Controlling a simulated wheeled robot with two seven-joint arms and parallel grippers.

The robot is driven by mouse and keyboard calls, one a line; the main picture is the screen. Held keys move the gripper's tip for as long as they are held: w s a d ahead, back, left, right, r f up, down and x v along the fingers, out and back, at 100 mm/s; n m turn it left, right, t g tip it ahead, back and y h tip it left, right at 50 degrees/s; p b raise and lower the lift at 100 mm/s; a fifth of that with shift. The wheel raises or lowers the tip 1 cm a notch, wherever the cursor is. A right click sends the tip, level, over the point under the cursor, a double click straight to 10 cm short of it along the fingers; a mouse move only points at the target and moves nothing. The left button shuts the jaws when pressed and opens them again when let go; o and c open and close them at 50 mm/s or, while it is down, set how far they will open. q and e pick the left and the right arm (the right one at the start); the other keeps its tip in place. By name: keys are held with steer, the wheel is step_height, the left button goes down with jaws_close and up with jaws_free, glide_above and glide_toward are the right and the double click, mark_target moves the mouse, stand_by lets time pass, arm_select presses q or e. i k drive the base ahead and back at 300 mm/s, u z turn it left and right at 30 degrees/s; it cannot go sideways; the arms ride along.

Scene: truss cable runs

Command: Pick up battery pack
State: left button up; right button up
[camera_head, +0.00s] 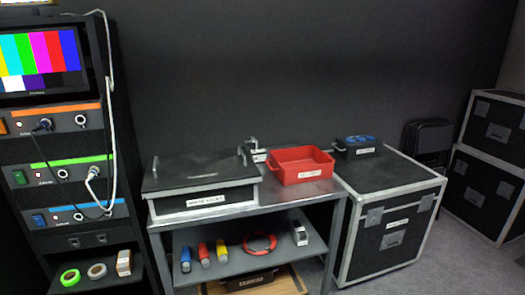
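I cannot pick out the battery pack with certainty. A small black box (355,148) with blue rounded tops and a white label sits on the flight case at the right; its label is too small to read. A red open bin (301,166) with a white label stands on the metal table; its inside shows only in part. A wide black-lidded box (203,187) with a white label sits on the table's left side, its lid appearing closed. A small grey-white item (299,232) lies on the shelf below. Neither of my grippers is in view.
A rack (64,150) with a colour-bar screen and cables stands at the left. A flight case (395,222) stands right of the table; more cases (484,190) are stacked at far right.

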mark_target(258, 155)
steer(key=i, duration=0.4)
steer(key=z, duration=1.55)
steer(key=i, duration=2)
steer(key=u, duration=3.1)
